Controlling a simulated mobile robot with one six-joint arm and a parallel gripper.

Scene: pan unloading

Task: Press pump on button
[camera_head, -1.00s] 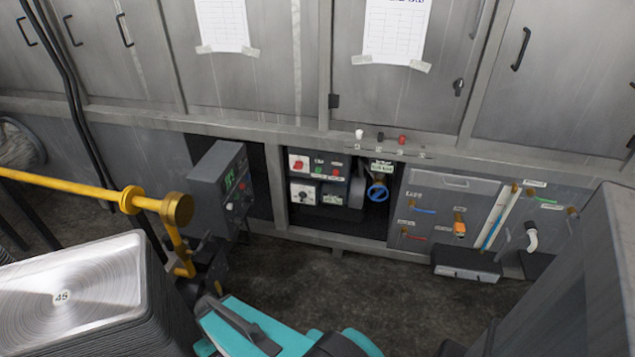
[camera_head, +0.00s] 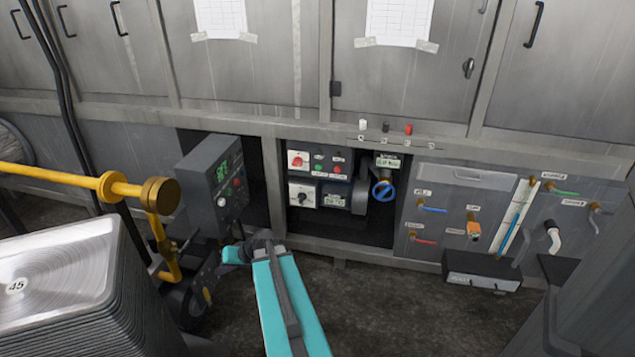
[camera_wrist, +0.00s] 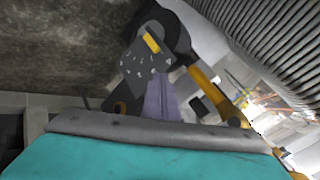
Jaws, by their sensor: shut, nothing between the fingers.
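The wrist view does not show the panel.
A grey control box (camera_head: 208,182) with a green display juts out left of the recess. A yellow pipe (camera_head: 60,179) and a stack of metal pans (camera_head: 55,265) stand at the left. A blue valve wheel (camera_head: 382,190) is right of the panel. Floor (camera_head: 385,310) is clear at centre.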

